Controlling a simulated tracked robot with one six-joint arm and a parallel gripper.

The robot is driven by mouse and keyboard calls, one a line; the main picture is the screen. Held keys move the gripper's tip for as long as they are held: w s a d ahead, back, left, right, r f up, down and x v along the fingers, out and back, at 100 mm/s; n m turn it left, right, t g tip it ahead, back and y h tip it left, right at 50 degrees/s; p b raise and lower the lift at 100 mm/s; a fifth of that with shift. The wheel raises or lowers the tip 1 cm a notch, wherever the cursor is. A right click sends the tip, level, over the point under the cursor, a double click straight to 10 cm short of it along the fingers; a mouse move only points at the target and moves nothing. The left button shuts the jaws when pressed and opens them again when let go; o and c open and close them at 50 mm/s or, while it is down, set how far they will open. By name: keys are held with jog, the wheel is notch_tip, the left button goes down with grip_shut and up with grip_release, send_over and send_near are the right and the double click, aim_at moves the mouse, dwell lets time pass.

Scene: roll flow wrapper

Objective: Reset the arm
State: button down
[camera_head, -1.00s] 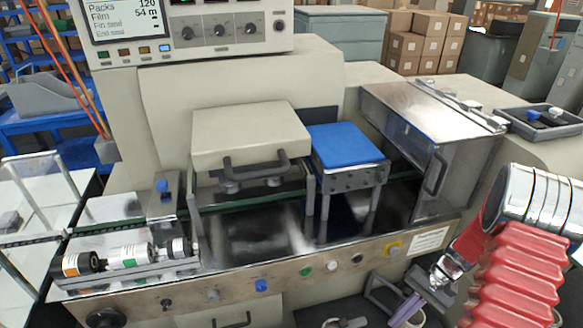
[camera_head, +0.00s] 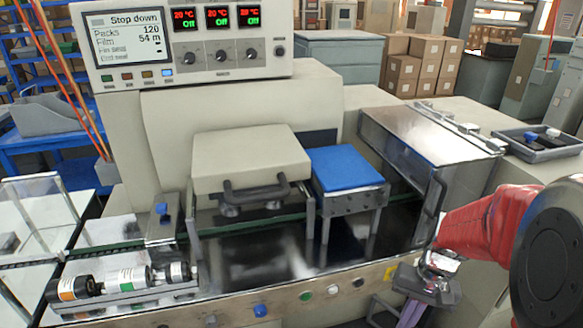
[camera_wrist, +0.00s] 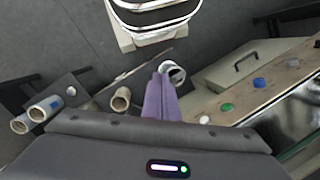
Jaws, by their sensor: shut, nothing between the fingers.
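My gripper (camera_head: 411,312) is at the lower right in the head view, in front of the machine's front panel. Its purple fingers point down and their tips run close to the picture's bottom edge. In the wrist view the purple fingers (camera_wrist: 161,85) are together with nothing held between them. My red-sleeved arm reaches in from the right, with a large dark round joint close to the camera. The flow wrapper (camera_head: 240,95) fills the middle of the head view. Its display reads "Stop down", and three red and green readouts are lit.
The front panel (camera_wrist: 240,105) with coloured buttons lies right of the fingers in the wrist view. Cardboard-coloured roll cores (camera_wrist: 120,99) and a grey case (camera_wrist: 235,66) are below on the floor area. A blue-topped block (camera_head: 347,167) and metal cover (camera_head: 430,135) stand on the machine.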

jog(key=s+a+r+n+t+h, duration=0.1)
jog(key=s+a+r+n+t, duration=0.1)
jog(key=a+r, duration=0.3)
jog(key=s+a+r+n+t+h, duration=0.1)
jog(key=s+a+r+t, duration=0.3)
jog(key=r, duration=0.8)
jog(key=shift+s+a+r+n+t, duration=0.25)
jog(key=shift+s+a+n+t, duration=0.2)
jog(key=shift+s+n, duration=0.3)
jog(key=shift+w+d, duration=0.1)
jog(key=shift+d, duration=0.1)
dwell(0.4)
